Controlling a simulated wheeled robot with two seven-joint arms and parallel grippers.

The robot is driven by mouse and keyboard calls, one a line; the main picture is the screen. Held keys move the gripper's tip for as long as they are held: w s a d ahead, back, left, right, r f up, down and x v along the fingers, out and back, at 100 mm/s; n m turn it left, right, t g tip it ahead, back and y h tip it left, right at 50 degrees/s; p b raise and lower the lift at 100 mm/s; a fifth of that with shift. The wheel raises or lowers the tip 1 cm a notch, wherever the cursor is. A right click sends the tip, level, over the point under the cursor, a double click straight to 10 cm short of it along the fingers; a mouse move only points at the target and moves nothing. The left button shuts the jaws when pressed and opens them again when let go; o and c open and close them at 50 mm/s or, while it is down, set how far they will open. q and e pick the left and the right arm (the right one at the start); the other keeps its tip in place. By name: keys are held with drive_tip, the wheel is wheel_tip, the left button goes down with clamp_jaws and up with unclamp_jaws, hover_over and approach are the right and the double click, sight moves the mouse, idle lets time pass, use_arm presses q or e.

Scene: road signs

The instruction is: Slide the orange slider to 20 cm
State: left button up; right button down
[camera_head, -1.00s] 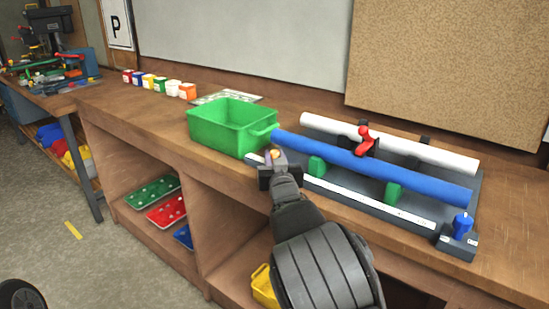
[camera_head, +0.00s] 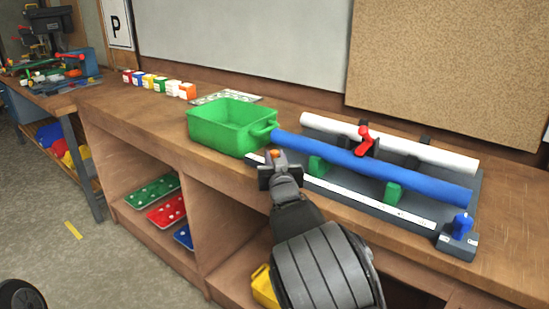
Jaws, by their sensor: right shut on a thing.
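The orange slider (camera_head: 274,153) shows as a small orange piece between the fingers of my right gripper (camera_head: 273,157). The gripper is shut on it, at the left end of the white ruler strip (camera_head: 370,204). Most of the slider is hidden by the gripper. The ruler runs along the front of the dark fixture base, and its marks are too small to read. My left gripper is not in view.
A blue pipe (camera_head: 350,162) and a white pipe (camera_head: 430,152) lie on the fixture with a red clamp (camera_head: 366,138) and green supports. A blue knob (camera_head: 462,226) sits at the right end. A green bin (camera_head: 222,127) stands close to the left of the gripper.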

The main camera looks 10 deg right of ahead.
drive_tip(key=shift+s+d, duration=0.25)
drive_tip(key=s+d, duration=0.2)
drive_tip(key=s+d+b, duration=0.1)
drive_tip(key=s+d, duration=0.1)
drive_tip(key=s, duration=0.1)
drive_tip(key=s+d, duration=0.2)
drive_tip(key=shift+s+r+b, duration=0.1)
drive_tip(key=shift+s+b, duration=0.05)
drive_tip(key=shift+b, duration=0.15)
drive_tip(key=c, duration=1.4)
unclamp_jaws()
drive_tip(key=shift+o, duration=0.2)
drive_tip(key=shift+a, duration=0.1)
